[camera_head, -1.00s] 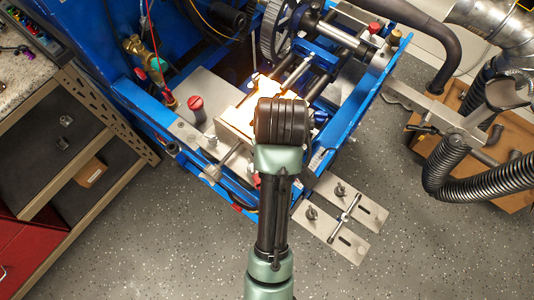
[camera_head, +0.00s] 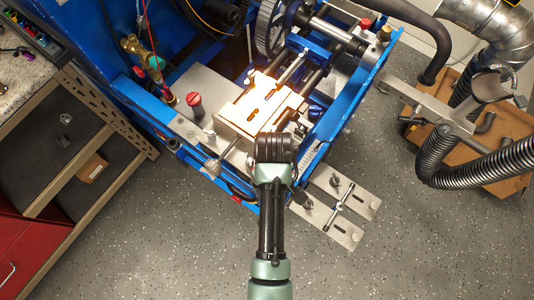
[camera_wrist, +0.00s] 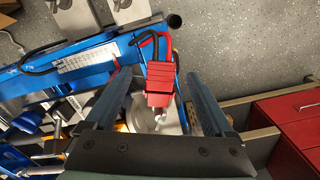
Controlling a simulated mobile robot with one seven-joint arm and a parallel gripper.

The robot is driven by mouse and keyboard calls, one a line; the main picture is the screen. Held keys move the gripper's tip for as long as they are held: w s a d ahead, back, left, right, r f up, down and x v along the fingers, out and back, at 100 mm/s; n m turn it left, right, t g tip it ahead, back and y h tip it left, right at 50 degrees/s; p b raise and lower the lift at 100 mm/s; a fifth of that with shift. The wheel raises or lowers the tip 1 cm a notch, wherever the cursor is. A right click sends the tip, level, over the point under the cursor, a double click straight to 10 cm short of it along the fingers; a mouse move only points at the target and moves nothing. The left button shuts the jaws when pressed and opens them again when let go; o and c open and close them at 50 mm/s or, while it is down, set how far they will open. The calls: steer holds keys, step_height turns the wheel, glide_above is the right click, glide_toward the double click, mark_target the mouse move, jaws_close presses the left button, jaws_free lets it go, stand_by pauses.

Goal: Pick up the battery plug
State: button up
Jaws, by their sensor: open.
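The battery plug (camera_wrist: 159,82) is a red ribbed block with red and black cables looping from its far end, seen in the wrist view. My gripper (camera_wrist: 158,76) is open, one dark finger on each side of the plug in that view. Neither finger visibly touches it, and I cannot tell whether the plug is at fingertip depth. In the head view, my wrist (camera_head: 274,148) is over the front edge of the blue engine stand (camera_head: 321,155); it hides the fingertips, and I cannot make out the plug clearly there.
A brightly lit metal plate (camera_head: 262,105) lies on the stand near my wrist. A red knob (camera_head: 195,101) stands to its left. Slotted metal plates (camera_head: 340,205) jut out at the front right. Black corrugated hoses (camera_head: 465,172) are at right, a shelf cabinet (camera_head: 70,140) at left. Floor in front is clear.

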steer(key=shift+a+f, duration=0.15)
steer(key=shift+f, duration=1.75)
jaws_close()
